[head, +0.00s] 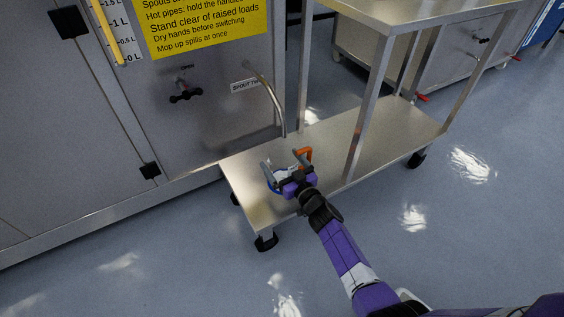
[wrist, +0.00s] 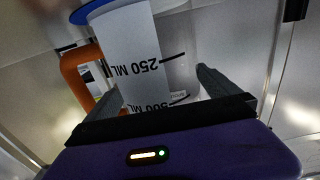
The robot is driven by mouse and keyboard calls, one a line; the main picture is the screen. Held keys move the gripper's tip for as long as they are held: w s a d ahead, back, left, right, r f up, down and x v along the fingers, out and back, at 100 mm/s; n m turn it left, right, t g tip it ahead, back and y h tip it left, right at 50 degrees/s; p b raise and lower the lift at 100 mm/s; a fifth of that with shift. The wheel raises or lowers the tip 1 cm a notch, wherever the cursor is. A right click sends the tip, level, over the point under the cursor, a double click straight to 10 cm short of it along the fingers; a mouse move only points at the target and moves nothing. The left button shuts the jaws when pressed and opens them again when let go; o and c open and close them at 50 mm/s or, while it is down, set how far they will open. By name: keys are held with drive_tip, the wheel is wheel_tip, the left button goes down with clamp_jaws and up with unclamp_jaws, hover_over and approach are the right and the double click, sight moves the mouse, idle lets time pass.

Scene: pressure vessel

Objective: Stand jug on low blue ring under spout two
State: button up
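The clear jug (wrist: 178,45) has a white label with volume marks and an orange handle (head: 304,155). It shows small in the head view, at the cart's low shelf. My gripper (head: 283,167) has one finger on each side of the jug's body, close against it. In the wrist view my gripper (wrist: 158,88) has its left finger between the handle and the body. The blue ring (head: 271,184) lies on the low shelf, partly hidden by my gripper and the jug; its edge shows beyond the jug in the wrist view (wrist: 62,17). I cannot tell whether the jug's base touches it.
The thin curved spout (head: 273,91), beside the "SPOUT TWO" label (head: 245,86), comes down above the low shelf (head: 330,145). A black valve handle (head: 185,92) is on the vessel panel to the left. The cart's upper top (head: 390,12) and its legs stand to the right.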

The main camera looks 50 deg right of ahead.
drive_tip(key=shift+r, duration=0.2)
drive_tip(key=p+v, duration=0.4)
drive_tip(key=v, duration=0.8)
drive_tip(key=shift+s+a, duration=0.1)
drive_tip(key=shift+s, duration=0.05)
drive_tip(key=s+a+r+n+g+y, duration=0.1)
drive_tip(key=s+a+r, duration=0.2)
drive_tip(key=s+a, duration=0.5)
drive_tip(key=s+a+r+n+y, duration=0.1)
drive_tip(key=s+a+r+y, duration=0.15)
drive_tip(key=s+a, duration=0.5)
drive_tip(key=s+a+r, duration=0.3)
drive_tip(key=s+r, duration=0.3)
drive_tip(key=r, duration=0.2)
drive_tip(key=s+a+r+n+g+y, duration=0.1)
drive_tip(key=s+a+r, duration=0.2)
drive_tip(key=s+r, duration=0.4)
drive_tip(key=shift+r+g, duration=0.3)
drive_tip(key=shift+r, duration=0.15)
drive_tip(key=shift+a+r+y, duration=0.15)
drive_tip(key=shift+y, duration=0.1)
